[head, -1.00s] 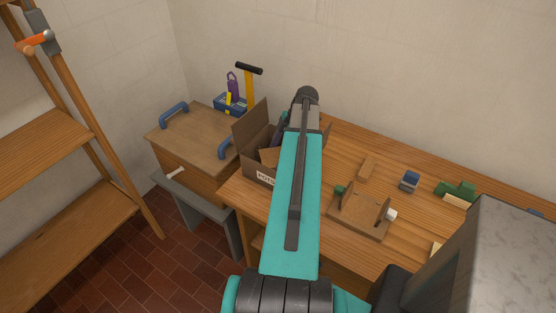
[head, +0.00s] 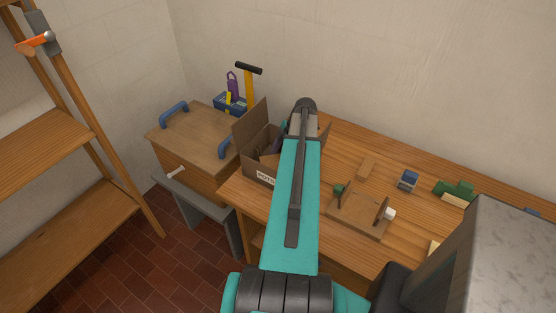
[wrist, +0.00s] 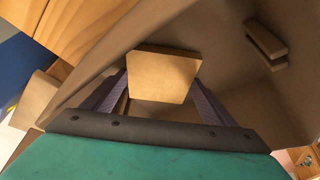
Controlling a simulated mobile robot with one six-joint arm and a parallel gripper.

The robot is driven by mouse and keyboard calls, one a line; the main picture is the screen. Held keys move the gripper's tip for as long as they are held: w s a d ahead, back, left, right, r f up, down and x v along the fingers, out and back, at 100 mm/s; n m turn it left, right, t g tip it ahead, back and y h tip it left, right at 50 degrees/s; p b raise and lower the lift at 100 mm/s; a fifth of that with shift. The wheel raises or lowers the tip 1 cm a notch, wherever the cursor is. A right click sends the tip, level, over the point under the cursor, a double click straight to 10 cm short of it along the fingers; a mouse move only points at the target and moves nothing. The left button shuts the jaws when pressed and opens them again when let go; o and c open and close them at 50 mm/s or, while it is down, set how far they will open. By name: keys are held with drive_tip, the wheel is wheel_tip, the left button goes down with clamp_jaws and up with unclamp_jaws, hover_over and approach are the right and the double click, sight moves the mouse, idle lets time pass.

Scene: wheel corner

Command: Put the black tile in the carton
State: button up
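The carton (head: 256,172) is an open brown box with raised flaps at the left end of the workbench, with a white label on its front. My arm hides its right part. My gripper (wrist: 161,82) reaches down into the carton in the wrist view. Its two dark fingers stand well apart, and a square tan piece (wrist: 163,75) shows between and beyond their tips. I cannot tell whether the fingers touch that piece. I can make out no black tile in either view; it may be hidden.
A wooden fixture (head: 352,215) with small uprights sits right of my arm. A cabinet (head: 190,135) with blue handles stands left of the carton. A grey column covers the lower right.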

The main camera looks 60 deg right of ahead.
drive_tip(key=shift+o, duration=0.4)
drive_tip(key=shift+r, duration=0.2)
drive_tip(key=b+v, duration=0.3)
drive_tip(key=v, duration=0.9)
drive_tip(key=shift+b, duration=0.4)
drive_tip(key=shift+f, duration=0.1)
idle(0.4)
